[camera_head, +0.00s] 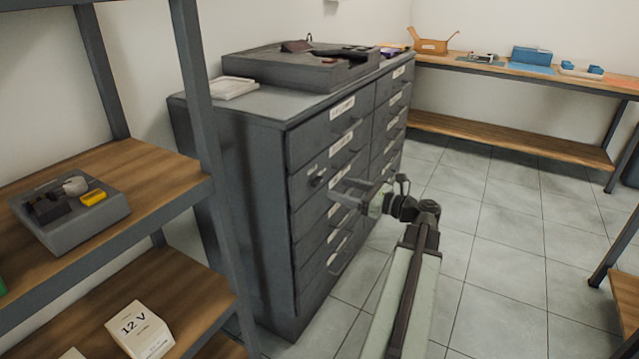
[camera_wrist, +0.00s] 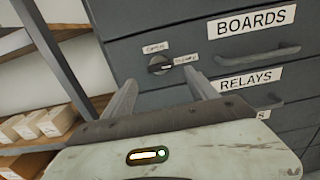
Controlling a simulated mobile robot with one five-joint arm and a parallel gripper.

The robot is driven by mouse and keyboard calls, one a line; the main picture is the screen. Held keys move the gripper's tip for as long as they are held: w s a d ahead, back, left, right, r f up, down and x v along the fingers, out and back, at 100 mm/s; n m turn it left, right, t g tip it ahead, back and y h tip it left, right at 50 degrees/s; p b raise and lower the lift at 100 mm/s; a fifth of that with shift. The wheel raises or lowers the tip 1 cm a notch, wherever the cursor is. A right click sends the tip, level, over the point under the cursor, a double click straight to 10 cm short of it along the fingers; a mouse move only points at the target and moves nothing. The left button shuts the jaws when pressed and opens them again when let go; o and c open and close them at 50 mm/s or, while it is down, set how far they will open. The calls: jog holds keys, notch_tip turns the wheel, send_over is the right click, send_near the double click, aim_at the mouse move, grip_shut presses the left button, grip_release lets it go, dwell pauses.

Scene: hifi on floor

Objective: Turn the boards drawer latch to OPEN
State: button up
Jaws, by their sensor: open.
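The boards drawer (camera_wrist: 215,50) is a dark grey drawer front with a white BOARDS label and a bar handle. Its latch (camera_wrist: 160,65) is a small round black knob left of the handle, with a pale mark that seems to point right. The latch also shows in the head view (camera_head: 317,177), on the left column. My gripper (camera_wrist: 161,92) is open and empty, its fingers reaching toward the latch, one on each side below it in the picture, apparently apart from it.
The RELAYS drawer (camera_wrist: 240,84) is just below, with its own handle. Drawer handles stick out near my gripper. A shelf rack (camera_head: 190,90) stands left of the cabinet (camera_head: 240,180). Tiled floor (camera_head: 490,260) is clear to the right. A workbench (camera_head: 500,70) is at the back.

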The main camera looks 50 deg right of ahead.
aim_at(319, 182)
jog(key=x, duration=0.6)
jog(key=shift+w+a, duration=0.15)
jog(key=shift+w, duration=0.05)
